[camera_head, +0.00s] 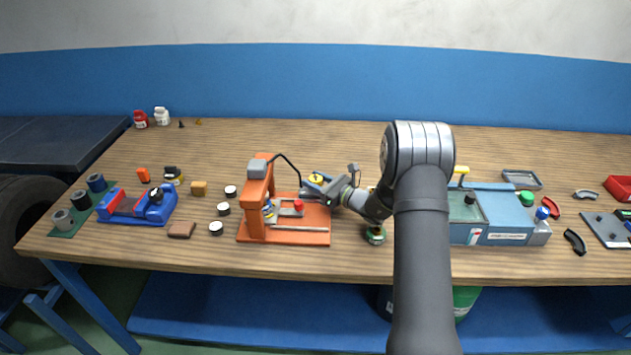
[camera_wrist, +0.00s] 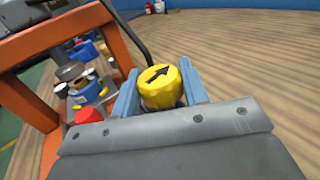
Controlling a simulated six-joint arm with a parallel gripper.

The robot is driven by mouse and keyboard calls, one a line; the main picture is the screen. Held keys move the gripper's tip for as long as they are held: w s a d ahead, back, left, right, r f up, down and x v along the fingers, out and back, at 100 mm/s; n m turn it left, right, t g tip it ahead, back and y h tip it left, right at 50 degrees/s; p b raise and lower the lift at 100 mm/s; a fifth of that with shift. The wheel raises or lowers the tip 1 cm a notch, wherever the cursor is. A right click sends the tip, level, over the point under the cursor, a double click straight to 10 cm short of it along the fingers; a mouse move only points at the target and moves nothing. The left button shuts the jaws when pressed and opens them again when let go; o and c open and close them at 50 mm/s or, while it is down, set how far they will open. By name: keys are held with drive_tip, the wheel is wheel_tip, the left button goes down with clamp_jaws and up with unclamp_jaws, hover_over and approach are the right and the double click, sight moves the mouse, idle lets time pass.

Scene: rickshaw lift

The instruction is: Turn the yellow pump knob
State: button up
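The yellow pump knob (camera_wrist: 159,88) has a black arrow on its top, pointing to the upper right in the wrist view. It also shows in the head view (camera_head: 316,178), just right of the orange press frame. My gripper (camera_wrist: 160,85) has one blue-grey finger on each side of the knob. The knob fills the space between the fingers, with no clear gap seen, so they look closed on it. In the head view my gripper (camera_head: 316,189) reaches left to the knob. The knob's lower part is hidden behind my gripper's body.
The orange press frame (camera_head: 256,205) stands close left of my gripper, with a red knob (camera_wrist: 88,116) near its base. A black hose arches over from the frame's top. A green-topped round part (camera_head: 375,235) sits below my wrist.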

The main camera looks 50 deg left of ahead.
drive_tip(key=shift+m+t, duration=0.4)
drive_tip(key=shift+t, duration=0.2)
drive_tip(key=m+t, duration=0.3)
drive_tip(key=t, duration=0.2)
drive_tip(key=shift+s, duration=0.1)
drive_tip(key=shift+r+m+t+h, duration=0.1)
drive_tip(key=shift+m+t+h, duration=0.2)
drive_tip(key=shift+m+t, duration=1)
drive_tip(key=shift+t, duration=0.4)
drive_tip(key=o, duration=1)
drive_tip(key=shift+c, duration=0.2)
drive_tip(key=shift+d, duration=0.1)
drive_tip(key=v, duration=1.7)
